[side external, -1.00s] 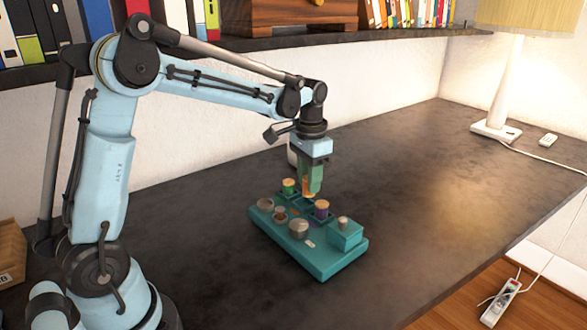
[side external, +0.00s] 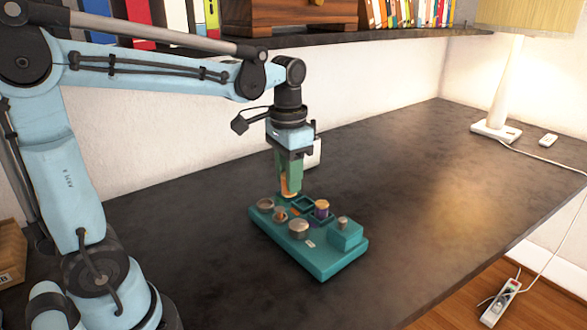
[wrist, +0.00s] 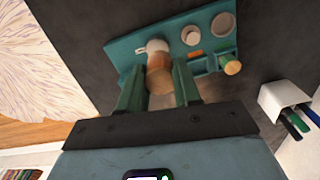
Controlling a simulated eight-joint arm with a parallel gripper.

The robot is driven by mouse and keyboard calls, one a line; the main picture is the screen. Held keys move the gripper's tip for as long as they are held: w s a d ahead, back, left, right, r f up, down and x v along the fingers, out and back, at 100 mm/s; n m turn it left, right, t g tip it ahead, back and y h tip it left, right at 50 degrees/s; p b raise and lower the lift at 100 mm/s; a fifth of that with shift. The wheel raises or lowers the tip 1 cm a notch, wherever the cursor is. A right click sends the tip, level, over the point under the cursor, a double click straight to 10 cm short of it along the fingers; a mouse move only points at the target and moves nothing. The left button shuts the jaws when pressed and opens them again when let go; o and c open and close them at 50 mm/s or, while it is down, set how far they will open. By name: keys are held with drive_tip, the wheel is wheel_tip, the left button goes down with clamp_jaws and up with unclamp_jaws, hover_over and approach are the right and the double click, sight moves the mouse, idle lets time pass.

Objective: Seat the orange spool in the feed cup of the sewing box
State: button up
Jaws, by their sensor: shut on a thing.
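The teal sewing box (side external: 320,262) lies on the dark tabletop and also shows in the wrist view (wrist: 122,48). My gripper (side external: 289,192) is above its far-left part. Its green fingers are shut on the orange spool (side external: 290,184); in the wrist view the spool (wrist: 159,80) is between the fingers (wrist: 160,90). A green spool (wrist: 230,65) shows in the wrist view. I cannot tell which cup is the feed cup.
A white holder with green and blue handles (wrist: 284,96) stands behind the box. A lamp (side external: 497,128) and power strip (side external: 498,304) are far to the right. A bookshelf (side external: 400,34) runs along the back wall. The tabletop right of the box is clear.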

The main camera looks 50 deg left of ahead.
drive_tip(key=a+f, duration=0.2)
drive_tip(key=a, duration=0.2)
drive_tip(key=a+f, duration=0.2)
drive_tip(key=a, duration=0.1)
drive_tip(key=w+a+f, duration=0.1)
drive_tip(key=a+f, duration=0.2)
drive_tip(key=a, duration=0.1)
drive_tip(key=shift+w+a, duration=0.1)
drive_tip(key=shift+a, duration=0.25)
drive_tip(key=shift+f, duration=2)
drive_tip(key=shift+f, duration=0.1)
drive_tip(key=o, duration=1)
wheel_tip(320, 180, up, 12)
drive_tip(key=s+d+f+t, duration=0.1)
drive_tip(key=s+d+t, duration=0.1)
drive_tip(key=d, duration=0.3)
drive_tip(key=s+d+f+t, duration=0.1)
drive_tip(key=s+d+t, duration=0.1)
drive_tip(key=d, duration=0.3)
drive_tip(key=s+d+f+n+t, duration=0.1)
drive_tip(key=s+d+t, duration=0.2)
drive_tip(key=d, duration=0.2)
drive_tip(key=shift+d+f, duration=0.15)
drive_tip(key=shift+d, duration=0.15)
